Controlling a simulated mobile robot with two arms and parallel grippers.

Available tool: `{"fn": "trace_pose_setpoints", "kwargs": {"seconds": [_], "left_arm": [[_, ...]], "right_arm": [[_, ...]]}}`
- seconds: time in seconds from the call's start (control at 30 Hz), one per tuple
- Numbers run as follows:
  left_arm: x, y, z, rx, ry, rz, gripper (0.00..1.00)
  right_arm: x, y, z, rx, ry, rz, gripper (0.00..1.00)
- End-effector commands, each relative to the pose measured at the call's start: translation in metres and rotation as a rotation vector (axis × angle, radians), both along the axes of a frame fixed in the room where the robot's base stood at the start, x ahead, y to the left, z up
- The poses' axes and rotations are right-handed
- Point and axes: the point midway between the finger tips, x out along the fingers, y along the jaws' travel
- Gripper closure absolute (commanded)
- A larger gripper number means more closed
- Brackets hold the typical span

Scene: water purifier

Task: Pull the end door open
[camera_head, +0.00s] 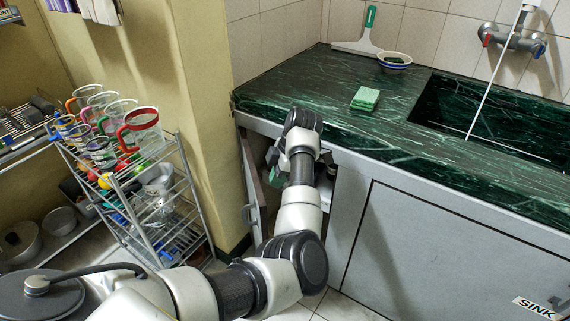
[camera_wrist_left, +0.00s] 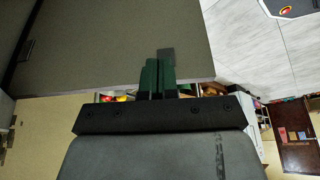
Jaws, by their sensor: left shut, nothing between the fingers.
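The end door (camera_head: 250,165) is the grey cabinet door under the left end of the green counter. It stands partly open, swung out to the left. My left gripper (camera_head: 273,175) is at the opening beside the door, partly hidden by my own wrist. In the left wrist view a broad grey panel, which looks like the end door (camera_wrist_left: 120,40), fills the upper left. My left gripper's dark green fingers (camera_wrist_left: 158,75) are shut and empty at the panel's lower edge. I cannot tell whether they touch it. My right gripper is not in view.
A wire rack (camera_head: 160,215) with mugs and bowls stands left of the door, across a narrow floor gap. A yellowish wall column (camera_head: 205,110) rises behind the gap. The counter (camera_head: 330,85) overhangs the opening. Another grey cabinet door (camera_head: 430,255) is closed at the right.

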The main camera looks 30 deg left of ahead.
Motion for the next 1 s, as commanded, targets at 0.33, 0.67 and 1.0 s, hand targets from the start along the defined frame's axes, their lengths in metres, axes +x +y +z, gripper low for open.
{"fn": "trace_pose_setpoints", "kwargs": {"seconds": [0.33, 0.67, 1.0], "left_arm": [[-0.025, 0.03, -0.002, 0.002, -0.001, 0.001, 1.0], [-0.027, 0.032, -0.002, 0.001, -0.001, 0.001, 1.0], [-0.032, 0.045, 0.0, 0.002, -0.001, -0.016, 1.0]], "right_arm": [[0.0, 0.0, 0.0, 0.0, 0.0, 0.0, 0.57], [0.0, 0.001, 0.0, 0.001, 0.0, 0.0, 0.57], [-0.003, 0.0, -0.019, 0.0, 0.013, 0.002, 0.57]]}}
